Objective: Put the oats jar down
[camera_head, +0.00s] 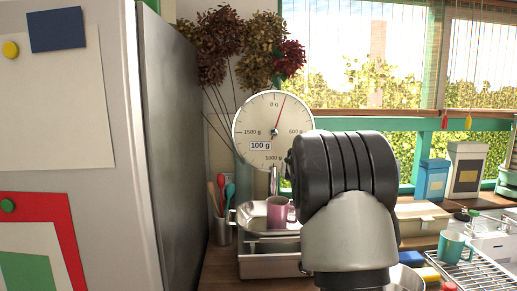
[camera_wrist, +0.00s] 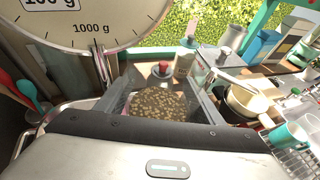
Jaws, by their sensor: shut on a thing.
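The oats jar (camera_wrist: 158,104) shows in the wrist view as a clear container with pale brown oats inside and a red knob at its far end. My gripper (camera_wrist: 160,88) is shut on it, with the broad gripper body across the bottom of the picture. The jar's lower part and what is under it are hidden. In the head view my dark wrist covers the jar and the gripper fingers. I cannot tell whether the jar touches any surface.
A dial scale (camera_head: 273,130) stands left of my arm, with a pink mug (camera_head: 278,211) in its metal pan (camera_head: 250,222). A utensil pot (camera_head: 222,230) is beside the fridge (camera_head: 185,150). Canisters (camera_head: 432,180), a teal mug (camera_head: 452,247) and a dish rack (camera_head: 480,268) crowd the right.

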